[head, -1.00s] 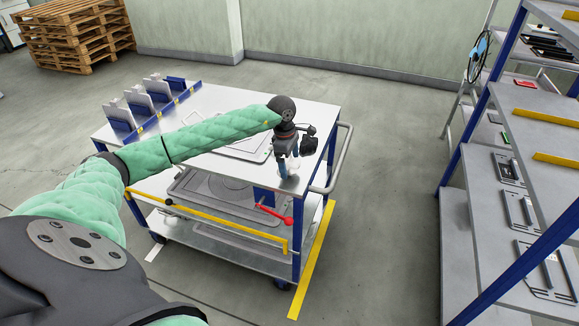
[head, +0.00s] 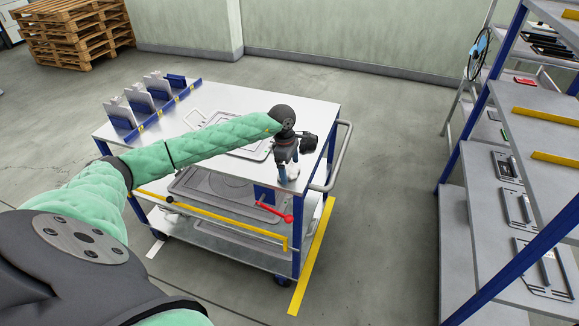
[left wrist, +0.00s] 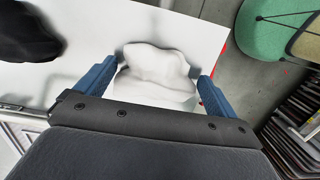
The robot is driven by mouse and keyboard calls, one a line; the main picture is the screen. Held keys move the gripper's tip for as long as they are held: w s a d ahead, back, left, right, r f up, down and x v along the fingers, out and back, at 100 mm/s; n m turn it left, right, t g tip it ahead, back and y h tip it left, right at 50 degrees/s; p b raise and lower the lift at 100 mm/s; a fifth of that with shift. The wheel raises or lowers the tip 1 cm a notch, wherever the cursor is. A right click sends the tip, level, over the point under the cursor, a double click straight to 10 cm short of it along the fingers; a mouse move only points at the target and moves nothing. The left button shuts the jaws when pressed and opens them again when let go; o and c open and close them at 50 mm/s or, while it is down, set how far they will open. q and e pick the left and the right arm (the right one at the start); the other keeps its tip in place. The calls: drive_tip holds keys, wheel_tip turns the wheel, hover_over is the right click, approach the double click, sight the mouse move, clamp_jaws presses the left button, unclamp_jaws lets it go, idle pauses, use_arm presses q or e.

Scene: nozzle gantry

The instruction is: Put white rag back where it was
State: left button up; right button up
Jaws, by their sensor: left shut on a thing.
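The white rag (left wrist: 155,70) is a crumpled lump between the blue fingers of my left gripper (left wrist: 148,85) in the left wrist view. In the head view the left gripper (head: 287,172) points down at the front right corner of the cart's top (head: 318,115), and a little of the white rag (head: 293,172) shows at its fingers. The gripper is shut on the rag. The rag is at or just above the cart top; I cannot tell whether it touches. My right gripper is not in view.
A grey tray (head: 250,149) lies on the cart top behind my arm, with blue-and-grey holders (head: 145,100) at the left. A red-handled lever (head: 275,213) sticks out below the top. Shelves (head: 500,190) stand at the right, with open floor between.

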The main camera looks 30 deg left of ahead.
use_arm(q)
drive_tip(key=o, duration=0.6)
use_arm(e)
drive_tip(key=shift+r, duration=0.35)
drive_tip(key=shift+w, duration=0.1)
